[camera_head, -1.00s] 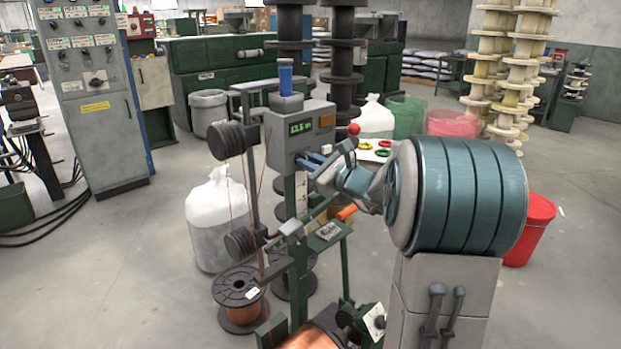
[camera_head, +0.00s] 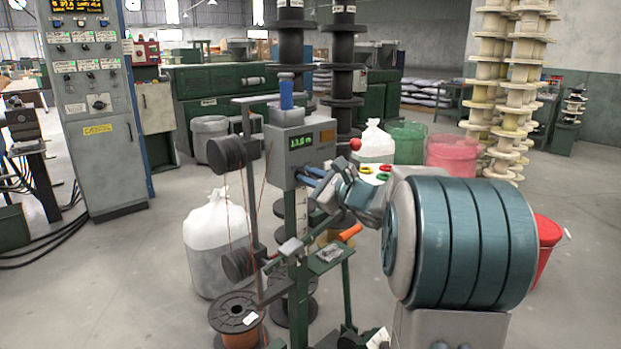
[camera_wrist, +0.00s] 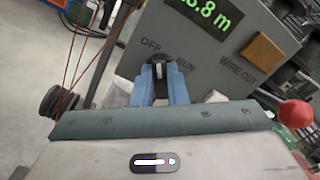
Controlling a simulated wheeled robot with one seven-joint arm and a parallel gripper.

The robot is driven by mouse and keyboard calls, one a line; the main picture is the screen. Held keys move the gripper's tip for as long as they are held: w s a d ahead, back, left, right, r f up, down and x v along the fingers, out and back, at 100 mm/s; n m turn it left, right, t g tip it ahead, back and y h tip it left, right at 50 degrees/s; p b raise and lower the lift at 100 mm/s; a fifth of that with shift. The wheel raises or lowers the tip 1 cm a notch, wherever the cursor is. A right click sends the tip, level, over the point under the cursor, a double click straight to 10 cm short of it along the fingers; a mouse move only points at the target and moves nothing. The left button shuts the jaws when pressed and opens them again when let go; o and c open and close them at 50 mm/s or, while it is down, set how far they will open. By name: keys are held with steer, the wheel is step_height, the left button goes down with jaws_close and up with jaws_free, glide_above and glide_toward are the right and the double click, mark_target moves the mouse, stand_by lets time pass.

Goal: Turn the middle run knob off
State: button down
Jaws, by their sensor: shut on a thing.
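The run knob (camera_wrist: 160,69) is a small dark knob on the front of a grey control box (camera_head: 300,146), between the printed words OFF and RUN in the wrist view. My gripper (camera_wrist: 159,82) has blue fingers, closed on both sides of the knob. In the head view my gripper (camera_head: 308,172) reaches the lower right part of the box, and the knob is hidden there. The knob's exact angle is hard to tell, as the fingers cover much of it.
A green digital display (camera_wrist: 205,12) and an orange WIRE OUT block (camera_wrist: 264,49) sit on the box. A red ball (camera_wrist: 295,114) is at the right. Copper wire runs over dark pulleys (camera_head: 226,153) beside the box. A copper spool (camera_head: 238,318) stands below on the floor.

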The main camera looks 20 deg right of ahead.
steer(key=c, duration=1.4)
jaws_free()
steer(key=shift+c, duration=0.2)
steer(key=shift+s+d, duration=0.1)
steer(key=p+v, duration=0.1)
steer(key=v, duration=1.2)
steer(key=shift+s+p, duration=0.35)
steer(key=shift+d, duration=0.1)
steer(key=s+a+r+n+g+y+p, duration=0.1)
steer(key=s+a+n+g+p, duration=0.4)
steer(key=a, duration=0.4)
steer(key=s+a+r+n+g+y+p, duration=0.1)
steer(key=s+a+n+g+p, duration=0.2)
steer(key=a+n+g+p, duration=0.45)
steer(key=s+a+r+n+g+h+p, duration=0.1)
steer(key=s+r+n+h+p, duration=0.5)
steer(key=s+n+p, duration=0.5)
steer(key=s+h+p, duration=0.1)
steer(key=h, duration=0.1)
steer(key=shift+n+h+p, duration=0.35)
steer(key=shift+h+p, duration=0.05)
